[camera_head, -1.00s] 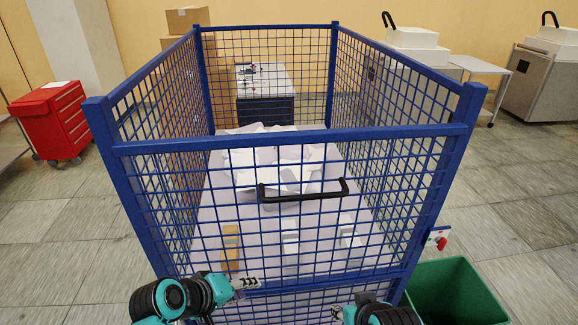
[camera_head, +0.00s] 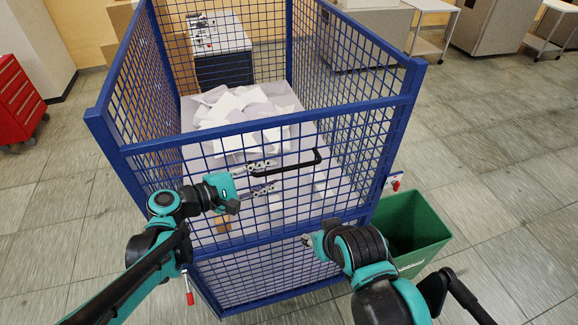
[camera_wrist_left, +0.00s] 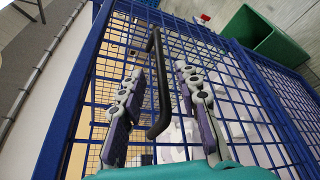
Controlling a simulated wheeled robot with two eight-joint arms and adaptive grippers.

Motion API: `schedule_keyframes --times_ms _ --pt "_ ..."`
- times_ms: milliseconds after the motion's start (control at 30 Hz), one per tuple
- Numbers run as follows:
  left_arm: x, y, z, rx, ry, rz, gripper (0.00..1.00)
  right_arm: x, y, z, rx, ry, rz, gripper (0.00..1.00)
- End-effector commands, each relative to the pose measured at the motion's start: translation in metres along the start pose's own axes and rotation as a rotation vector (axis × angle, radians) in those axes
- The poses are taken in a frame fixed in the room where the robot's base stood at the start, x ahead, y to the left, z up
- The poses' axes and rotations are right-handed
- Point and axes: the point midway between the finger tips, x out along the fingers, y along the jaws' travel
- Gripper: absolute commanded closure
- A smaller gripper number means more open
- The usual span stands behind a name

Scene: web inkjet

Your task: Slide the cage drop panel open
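The blue mesh drop panel (camera_head: 270,215) forms the cage's front and stands upright and closed in its frame. Its black bar handle (camera_head: 298,165) is fixed across the upper part. My left gripper (camera_head: 262,177) is open at the handle's left end, one finger above the bar and one below. In the left wrist view the handle (camera_wrist_left: 158,85) shows between the two spread fingers (camera_wrist_left: 163,105), with a gap on each side. My right gripper (camera_head: 307,239) is low in front of the panel's right side, mostly hidden by its own wrist.
White paper scraps (camera_head: 240,110) lie heaped inside the cage. A green bin (camera_head: 420,225) stands at the cage's right front, beside my right arm. A small red-button box (camera_head: 393,183) is on the right post. Floor on the right is open.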

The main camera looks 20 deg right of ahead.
Motion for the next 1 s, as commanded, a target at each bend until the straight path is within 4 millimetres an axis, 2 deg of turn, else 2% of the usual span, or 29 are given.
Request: schedule_keyframes --times_ms 200,400,767,867,900,1000 --pt "0.036 0.000 0.001 0.004 -0.002 -0.004 0.68 -0.004 0.000 -0.003 0.000 0.000 0.000 0.60" --pt "0.062 0.000 0.001 0.003 -0.002 -0.004 0.68 -0.006 0.000 -0.005 0.000 0.000 0.000 0.60" --pt "0.070 0.000 0.000 0.003 0.001 -0.003 0.68 -0.007 0.000 -0.005 0.000 0.000 0.000 0.60" --pt "0.069 0.000 0.000 0.004 0.001 -0.003 0.89 -0.007 0.000 -0.005 0.000 0.000 0.000 0.60" --pt "0.069 0.000 0.000 0.004 0.001 -0.003 0.99 -0.007 0.000 -0.005 0.000 0.000 0.000 0.60" --pt "0.069 0.000 0.000 0.004 0.001 -0.003 1.00 -0.007 0.000 -0.005 0.000 0.000 0.000 0.60"
